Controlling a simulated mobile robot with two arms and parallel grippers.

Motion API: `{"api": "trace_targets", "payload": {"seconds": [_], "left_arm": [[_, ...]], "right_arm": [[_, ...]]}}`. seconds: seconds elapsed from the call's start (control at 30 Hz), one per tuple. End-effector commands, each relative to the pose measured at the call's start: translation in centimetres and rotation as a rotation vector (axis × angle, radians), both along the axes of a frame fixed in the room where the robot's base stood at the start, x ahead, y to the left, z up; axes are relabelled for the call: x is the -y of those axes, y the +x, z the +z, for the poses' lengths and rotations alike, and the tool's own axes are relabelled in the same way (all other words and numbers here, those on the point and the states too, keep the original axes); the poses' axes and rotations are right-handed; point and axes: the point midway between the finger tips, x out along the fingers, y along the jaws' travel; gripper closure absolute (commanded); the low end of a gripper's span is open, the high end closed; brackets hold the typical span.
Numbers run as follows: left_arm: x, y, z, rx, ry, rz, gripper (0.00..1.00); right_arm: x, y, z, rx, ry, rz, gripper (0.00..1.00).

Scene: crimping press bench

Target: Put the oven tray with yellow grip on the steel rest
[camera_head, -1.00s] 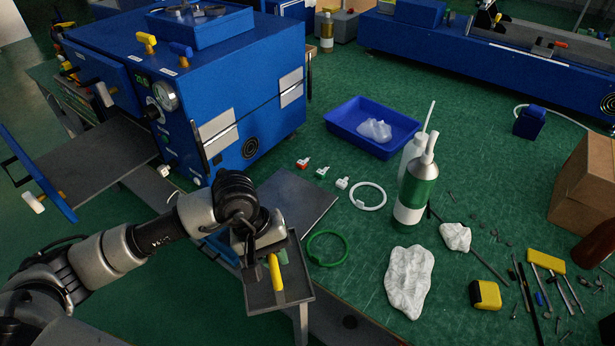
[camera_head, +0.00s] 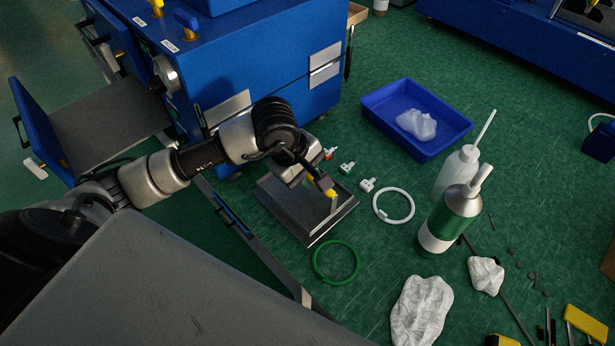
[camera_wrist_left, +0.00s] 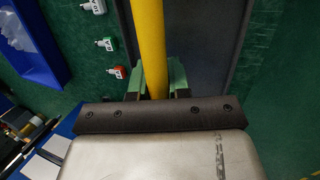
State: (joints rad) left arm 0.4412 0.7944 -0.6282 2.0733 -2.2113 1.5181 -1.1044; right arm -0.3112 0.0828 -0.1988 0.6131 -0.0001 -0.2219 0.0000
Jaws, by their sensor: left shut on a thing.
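The oven tray (camera_head: 312,208) is a dark, flat tray with a yellow grip (camera_head: 331,194). My left gripper (camera_head: 326,187) is shut on that grip, which also shows between its green fingers in the left wrist view (camera_wrist_left: 148,35). The steel rest (camera_head: 277,213) is a grey flat plate on the bench, beside the blue press. The tray is over the rest and covers most of it. I cannot tell whether they touch. My right gripper is not in view.
The blue press (camera_head: 230,60) stands behind my left arm, its door (camera_head: 42,130) open at left. A green ring (camera_head: 335,283), white ring (camera_head: 412,207) and green-white bottle (camera_head: 450,222) are right of the rest. A blue bin (camera_head: 375,122) is behind.

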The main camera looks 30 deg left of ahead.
Motion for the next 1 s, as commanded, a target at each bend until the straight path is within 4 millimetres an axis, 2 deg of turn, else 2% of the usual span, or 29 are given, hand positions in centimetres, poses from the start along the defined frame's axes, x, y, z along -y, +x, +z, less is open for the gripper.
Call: {"api": "trace_targets", "payload": {"seconds": [0.1,0.23,0.37,0.6,0.97,1.0], "left_arm": [[-0.8,1.6,-1.0,-0.001,-0.001,0.002,1.0],[-1.2,2.4,-1.6,0.001,0.0,-0.001,1.0],[-1.2,2.5,-2.4,-0.002,-0.001,-0.001,1.0],[-1.2,2.5,-5.5,-0.001,-0.002,-0.001,1.0],[-1.3,2.5,-6.1,0.003,0.0,-0.003,1.0],[-1.3,2.5,-6.0,0.0,0.0,-0.002,0.78]], "right_arm": [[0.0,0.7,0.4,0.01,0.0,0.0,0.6],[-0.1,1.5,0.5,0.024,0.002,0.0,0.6],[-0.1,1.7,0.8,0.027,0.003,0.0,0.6],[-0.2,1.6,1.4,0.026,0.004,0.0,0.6],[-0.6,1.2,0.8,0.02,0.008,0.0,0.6],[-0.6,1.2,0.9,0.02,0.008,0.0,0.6]]}}
